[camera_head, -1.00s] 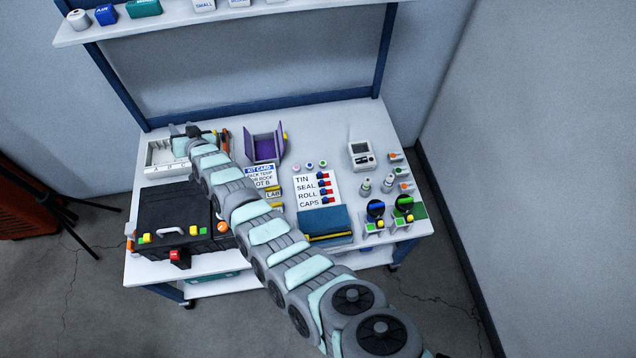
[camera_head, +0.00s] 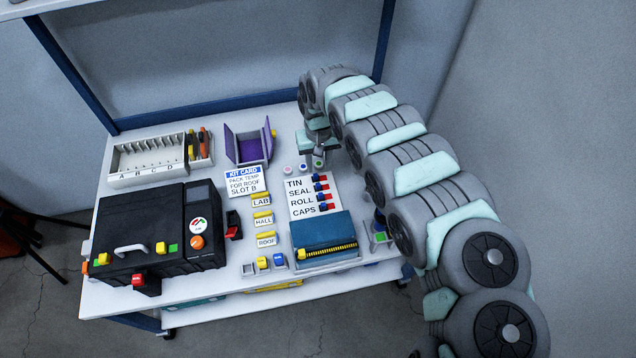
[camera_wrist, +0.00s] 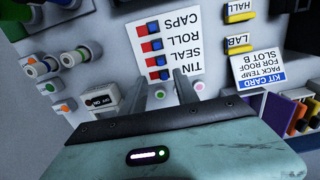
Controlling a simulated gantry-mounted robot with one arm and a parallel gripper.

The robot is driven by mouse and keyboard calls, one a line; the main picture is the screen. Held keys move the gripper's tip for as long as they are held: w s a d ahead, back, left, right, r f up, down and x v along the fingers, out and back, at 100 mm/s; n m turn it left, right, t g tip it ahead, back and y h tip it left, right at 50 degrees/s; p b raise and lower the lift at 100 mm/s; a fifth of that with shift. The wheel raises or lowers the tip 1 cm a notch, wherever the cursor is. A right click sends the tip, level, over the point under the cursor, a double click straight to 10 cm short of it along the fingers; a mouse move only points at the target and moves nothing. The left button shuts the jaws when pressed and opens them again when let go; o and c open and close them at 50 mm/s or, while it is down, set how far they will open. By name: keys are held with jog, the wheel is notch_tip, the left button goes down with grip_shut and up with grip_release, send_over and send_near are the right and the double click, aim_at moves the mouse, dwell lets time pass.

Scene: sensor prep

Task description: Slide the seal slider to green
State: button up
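The white card (camera_head: 300,213) lists TIN, SEAL, ROLL and CAPS, each with a small blue-and-red slider. The seal slider (camera_head: 320,188) is in the second row; its blue part is left and its red part right. No green shows on it. The wrist view shows the card (camera_wrist: 187,38) upside down, with the seal slider (camera_wrist: 158,61) just beyond my fingertips. My gripper (camera_head: 318,161) is above the table just behind the card. In the wrist view my gripper (camera_wrist: 160,82) has two fingers apart, with nothing seen between them but the table and a button.
Small round buttons (camera_head: 303,168) sit behind the card. The kit card (camera_head: 244,184) and yellow labels (camera_head: 262,218) are left. A black case (camera_head: 140,232) fills the front left. A purple box (camera_head: 249,150) stands behind.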

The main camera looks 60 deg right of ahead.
aim_at(318, 184)
notch_tip(318, 184, down, 10)
jog(key=b, duration=0.4)
jog(key=shift+w, duration=0.1)
jog(key=shift+r, duration=0.1)
grip_shut()
dwell(1.1)
